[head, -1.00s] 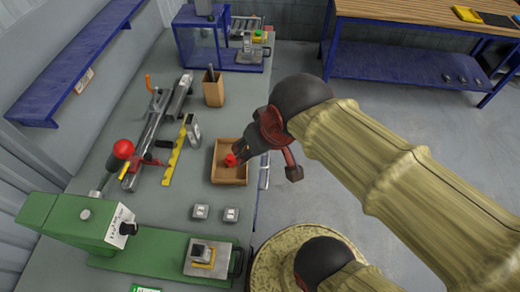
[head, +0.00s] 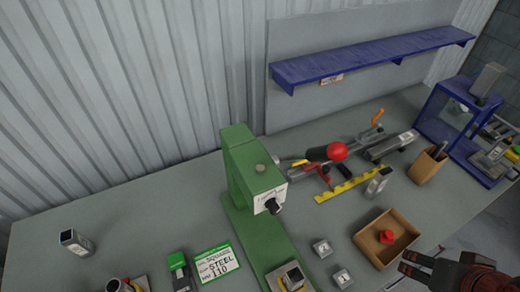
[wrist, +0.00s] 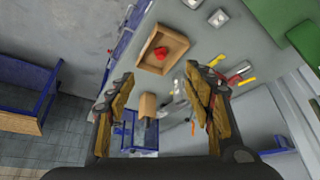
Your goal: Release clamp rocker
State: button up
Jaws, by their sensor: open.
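A bench fixture (head: 345,152) with grey metal rails lies near the back of the bench. An orange lever (head: 378,117) stands up at its far end, and a small yellow lever (head: 299,163) shows at its near end. I cannot tell which part is the clamp rocker. A red ball knob (head: 337,151) hides part of the fixture. My gripper (head: 437,272) is at the lower right of the head view, apart from the fixture. In the wrist view my gripper (wrist: 158,78) is open, with nothing between its fingers.
A wooden tray (head: 361,243) holding a red piece lies in front of the fixture. A green press (head: 243,165) stands left of it. A wooden holder (head: 426,166) and a blue frame (head: 437,112) are to the right. A blue shelf (head: 370,58) hangs above.

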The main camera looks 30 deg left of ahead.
aim_at(176, 262)
jog(key=u, duration=2.6)
